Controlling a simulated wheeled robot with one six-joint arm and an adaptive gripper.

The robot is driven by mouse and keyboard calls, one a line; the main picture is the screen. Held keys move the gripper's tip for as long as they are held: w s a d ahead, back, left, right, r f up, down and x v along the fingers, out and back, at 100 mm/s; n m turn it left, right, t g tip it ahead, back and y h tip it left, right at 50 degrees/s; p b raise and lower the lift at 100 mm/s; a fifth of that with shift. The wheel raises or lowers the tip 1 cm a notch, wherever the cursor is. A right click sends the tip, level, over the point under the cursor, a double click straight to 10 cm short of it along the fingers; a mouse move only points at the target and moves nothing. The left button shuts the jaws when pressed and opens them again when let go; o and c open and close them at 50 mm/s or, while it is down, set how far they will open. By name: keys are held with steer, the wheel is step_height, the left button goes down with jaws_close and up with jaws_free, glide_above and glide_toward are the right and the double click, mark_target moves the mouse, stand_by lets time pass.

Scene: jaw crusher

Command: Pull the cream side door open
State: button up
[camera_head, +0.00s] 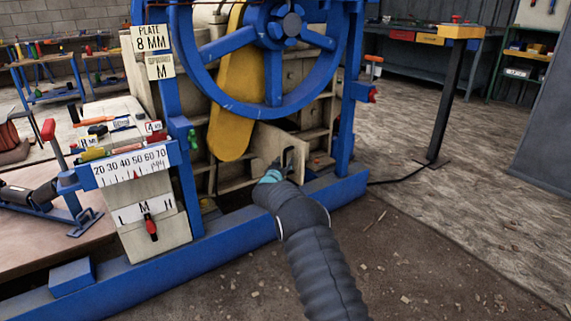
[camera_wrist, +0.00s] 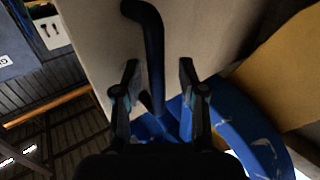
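The cream side door (camera_head: 262,147) is a flat panel low on the crusher, below the blue flywheel. It stands at an angle to the frame, with a dark gap beside it, so it looks partly open. Its black bar handle (camera_head: 289,157) is near the door's right edge. In the wrist view the door (camera_wrist: 100,45) fills the upper middle, and the bent handle (camera_wrist: 152,50) runs down between my fingers. My gripper (camera_wrist: 160,75) is open, one finger on each side of the handle, with visible gaps. In the head view my wrist partly hides the gripper.
The blue flywheel (camera_head: 274,100) and yellow guard (camera_head: 238,85) are above the door. A blue base beam (camera_head: 225,247) runs along the front. A yellow-topped post (camera_head: 440,100) stands at right. The floor (camera_head: 450,235) in the right foreground is mostly clear.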

steer(key=v, duration=1.2)
stand_by(0.3)
